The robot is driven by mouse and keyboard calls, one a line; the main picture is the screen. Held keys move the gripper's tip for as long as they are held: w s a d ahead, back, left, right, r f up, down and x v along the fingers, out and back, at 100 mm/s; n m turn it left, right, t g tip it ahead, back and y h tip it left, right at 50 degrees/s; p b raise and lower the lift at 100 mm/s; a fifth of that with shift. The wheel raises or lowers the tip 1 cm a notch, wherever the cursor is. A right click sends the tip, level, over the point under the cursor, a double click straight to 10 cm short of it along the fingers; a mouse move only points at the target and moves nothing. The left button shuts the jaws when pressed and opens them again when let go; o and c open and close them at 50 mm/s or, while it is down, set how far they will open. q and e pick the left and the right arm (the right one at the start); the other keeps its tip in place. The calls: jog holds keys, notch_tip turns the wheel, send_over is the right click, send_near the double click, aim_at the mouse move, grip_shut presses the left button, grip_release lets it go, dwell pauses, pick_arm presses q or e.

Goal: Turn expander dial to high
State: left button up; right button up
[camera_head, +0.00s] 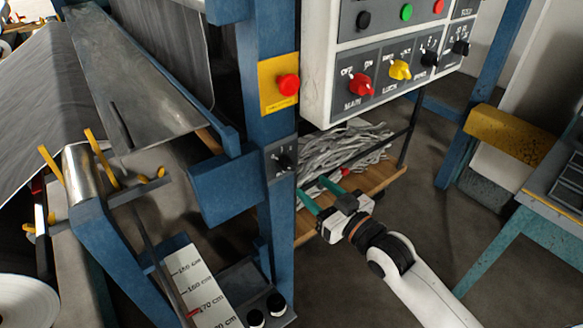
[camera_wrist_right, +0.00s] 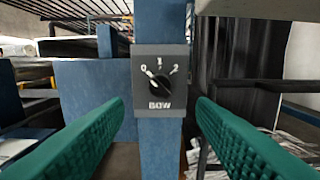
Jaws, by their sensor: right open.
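A small dark panel labelled BOW (camera_wrist_right: 161,105) is mounted on a blue post. Its black dial (camera_wrist_right: 158,84) has the marks 0, 1 and 2 around it, and its white pointer line is toward 0 at the upper left. The dial also shows in the head view (camera_head: 284,160). My right gripper (camera_head: 315,190) is open and empty, its green fingers pointing toward the post. In the wrist view its fingers stand on either side of the panel, apart from the dial. My left gripper is not in view.
A yellow plate with a red button (camera_head: 288,85) sits above on the same post. A white control box (camera_head: 345,85) with several coloured knobs hangs at the upper right. A wooden pallet with grey strips (camera_head: 345,155) lies behind my right gripper. A teal table (camera_head: 530,225) stands at right.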

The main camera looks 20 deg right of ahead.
aim_at(291, 169)
jog(key=x, duration=0.8)
jog(key=shift+w+a+f+p, duration=0.1)
jog(key=shift+w+a+p, duration=0.1)
jog(key=shift+w+p, duration=0.2)
jog(key=c, duration=1)
jog(key=shift+o, duration=0.2)
jog(key=shift+s+r+m+p, duration=0.1)
jog(key=shift+r+m+p, duration=0.1)
jog(key=shift+m+p, duration=1.2)
jog(key=m+p, duration=0.2)
jog(key=m, duration=0.2)
jog(key=shift+m, duration=0.3)
jog(key=m+p, duration=0.2)
jog(key=m, duration=0.3)
jog(key=shift+m+p, duration=0.35)
jog(key=shift+m, duration=2.45)
